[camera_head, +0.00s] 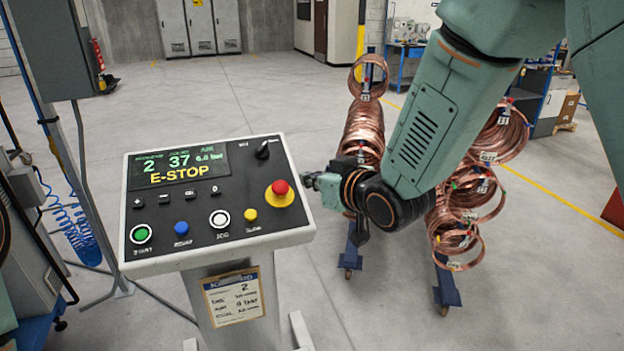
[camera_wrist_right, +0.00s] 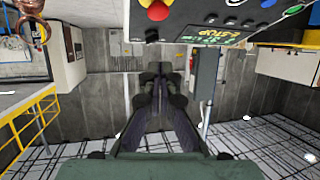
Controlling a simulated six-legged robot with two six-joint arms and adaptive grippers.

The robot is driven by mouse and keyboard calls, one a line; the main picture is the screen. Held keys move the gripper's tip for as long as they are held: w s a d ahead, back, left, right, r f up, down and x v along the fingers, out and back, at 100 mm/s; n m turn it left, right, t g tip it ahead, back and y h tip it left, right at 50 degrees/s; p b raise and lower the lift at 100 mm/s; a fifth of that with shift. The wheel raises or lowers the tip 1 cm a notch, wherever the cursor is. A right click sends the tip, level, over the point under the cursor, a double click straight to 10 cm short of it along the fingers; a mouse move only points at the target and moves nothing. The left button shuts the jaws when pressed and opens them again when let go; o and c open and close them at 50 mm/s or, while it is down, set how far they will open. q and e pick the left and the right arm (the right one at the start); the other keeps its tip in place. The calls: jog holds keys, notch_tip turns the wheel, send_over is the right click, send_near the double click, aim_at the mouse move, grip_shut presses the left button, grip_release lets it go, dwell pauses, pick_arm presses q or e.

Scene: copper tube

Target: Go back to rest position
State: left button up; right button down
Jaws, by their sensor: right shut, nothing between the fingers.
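My right arm reaches in from the upper right in the head view. Its gripper (camera_head: 312,181) is just right of the control panel (camera_head: 215,240), near the red emergency button (camera_head: 280,187) on its yellow base, and looks apart from it. In the right wrist view the gripper (camera_wrist_right: 158,78) is shut and empty, its fingertips together. That view is upside down, with the panel (camera_wrist_right: 225,18) and the red button (camera_wrist_right: 158,10) along the top edge. The panel's screen (camera_head: 180,165) reads E-STOP in yellow. My left gripper is not in view.
Racks of copper coils (camera_head: 362,130) stand behind and below my right arm, with more coils (camera_head: 462,225) to the right. A grey cabinet (camera_head: 60,45) and blue hose (camera_head: 75,228) are at the left. Open floor (camera_head: 240,90) lies behind the panel.

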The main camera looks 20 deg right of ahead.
jog(key=s+d+f+m+g+h+b, duration=0.1)
jog(key=s+d+f+g+h+b, duration=0.15)
jog(key=s+f+b, duration=0.85)
jog(key=s+d+f+m+g+h+p, duration=0.15)
jog(key=s+f+g, duration=0.25)
jog(key=f, duration=1.5)
pick_arm(q)
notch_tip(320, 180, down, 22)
jog(key=b, duration=1.3)
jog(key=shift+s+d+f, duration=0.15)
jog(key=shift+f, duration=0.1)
pick_arm(e)
jog(key=s+d+f+m+g, duration=0.1)
jog(key=s+f+g, duration=0.6)
jog(key=s+f, duration=1.8)
jog(key=shift+s+d+f, duration=0.35)
jog(key=shift+f, duration=0.2)
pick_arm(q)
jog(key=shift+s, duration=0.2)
